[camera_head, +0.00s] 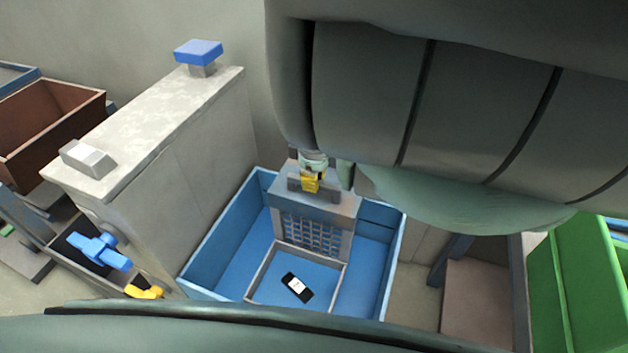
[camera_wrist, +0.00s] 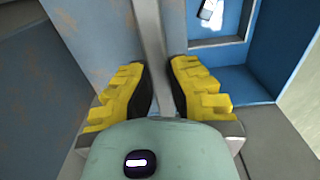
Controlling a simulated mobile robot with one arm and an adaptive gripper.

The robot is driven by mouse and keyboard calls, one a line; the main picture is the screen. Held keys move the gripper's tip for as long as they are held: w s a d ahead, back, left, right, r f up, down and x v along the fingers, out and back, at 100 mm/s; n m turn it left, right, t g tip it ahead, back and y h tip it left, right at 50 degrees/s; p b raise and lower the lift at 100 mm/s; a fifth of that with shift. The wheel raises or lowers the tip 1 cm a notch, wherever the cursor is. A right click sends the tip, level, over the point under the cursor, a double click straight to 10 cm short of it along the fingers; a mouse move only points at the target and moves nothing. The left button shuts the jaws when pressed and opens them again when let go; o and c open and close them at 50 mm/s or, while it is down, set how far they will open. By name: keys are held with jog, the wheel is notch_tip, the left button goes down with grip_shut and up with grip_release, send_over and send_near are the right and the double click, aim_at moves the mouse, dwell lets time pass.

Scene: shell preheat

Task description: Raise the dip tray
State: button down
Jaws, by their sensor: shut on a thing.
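The dip tray (camera_head: 347,246) is a grey frame with a lattice back panel and a low square rim in front. It sits inside a blue open tank (camera_head: 219,250), and a small black and white part (camera_head: 297,287) lies on its floor. My gripper (camera_head: 311,183) is at the top of the tray's back. In the wrist view, its yellow fingers (camera_wrist: 160,88) are shut on a grey bar (camera_wrist: 151,35) of the tray, one on each side. The part also shows there at the top (camera_wrist: 209,12). My arm hides some of the area right of the tank.
A tall grey cabinet (camera_head: 150,130) stands left of the tank, with a blue knob (camera_head: 198,50) on top and a blue valve handle (camera_head: 98,250) on its side. A brown bin (camera_head: 50,125) is far left. A green bin (camera_head: 580,285) is at the right.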

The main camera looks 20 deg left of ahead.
notch_tip(320, 180, up, 23)
jog(key=p, duration=1.8)
jog(key=shift+r, duration=0.1)
jog(key=c, duration=0.9)
grip_release()
notch_tip(320, 180, up, 8)
jog(key=shift+f, duration=0.25)
